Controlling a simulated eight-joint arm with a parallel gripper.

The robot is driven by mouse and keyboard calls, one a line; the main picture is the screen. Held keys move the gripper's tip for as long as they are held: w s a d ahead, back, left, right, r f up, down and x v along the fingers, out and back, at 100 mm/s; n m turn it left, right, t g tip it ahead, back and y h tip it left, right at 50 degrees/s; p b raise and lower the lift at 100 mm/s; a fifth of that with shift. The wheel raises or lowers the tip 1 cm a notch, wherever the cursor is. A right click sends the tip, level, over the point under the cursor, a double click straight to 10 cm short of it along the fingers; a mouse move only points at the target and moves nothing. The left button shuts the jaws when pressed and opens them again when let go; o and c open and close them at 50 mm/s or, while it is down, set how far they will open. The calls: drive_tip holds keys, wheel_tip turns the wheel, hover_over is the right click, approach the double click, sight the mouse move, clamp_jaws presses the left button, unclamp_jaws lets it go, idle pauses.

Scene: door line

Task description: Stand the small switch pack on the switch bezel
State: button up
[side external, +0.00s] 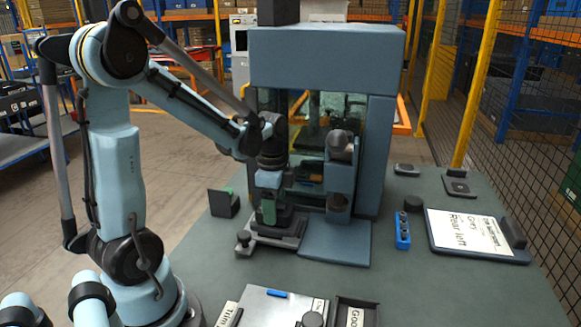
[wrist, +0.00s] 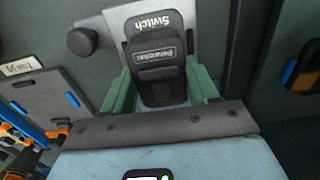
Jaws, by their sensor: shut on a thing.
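The small switch pack (wrist: 158,62) is a dark block with a printed label, seen in the wrist view between the two green fingers of my gripper (wrist: 160,88). My gripper is shut on it. The switch bezel (wrist: 192,20) is a grey plate marked "Switch" with a dark round knob at its left. It lies under and beyond the pack. In the side view my gripper (side external: 269,211) points down just over the bezel (side external: 262,243), and its green finger hides most of the pack. I cannot tell whether the pack touches the bezel.
A blue-grey cabinet (side external: 325,55) stands close behind my gripper. A grey board (wrist: 50,100) with blue tabs lies left in the wrist view. A blue block (side external: 402,230) and a labelled tray (side external: 436,249) are at right. The front right table is clear.

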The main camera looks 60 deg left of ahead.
drive_tip(key=o, duration=1.2)
drive_tip(key=shift+r, duration=0.1)
wheel_tip(320, 180, up, 12)
drive_tip(key=d+f+n+t, duration=0.1)
drive_tip(key=d+n+t, duration=0.1)
drive_tip(key=d+n, duration=0.1)
drive_tip(key=d+f+n+t, duration=0.1)
drive_tip(key=d+n+t, duration=0.1)
drive_tip(key=d, duration=0.4)
drive_tip(key=s+d+f+n+t, duration=0.1)
drive_tip(key=d+f+n+t, duration=0.1)
drive_tip(key=d+n+t, duration=0.1)
drive_tip(key=shift+d+n, duration=0.5)
drive_tip(key=shift+d, duration=0.35)
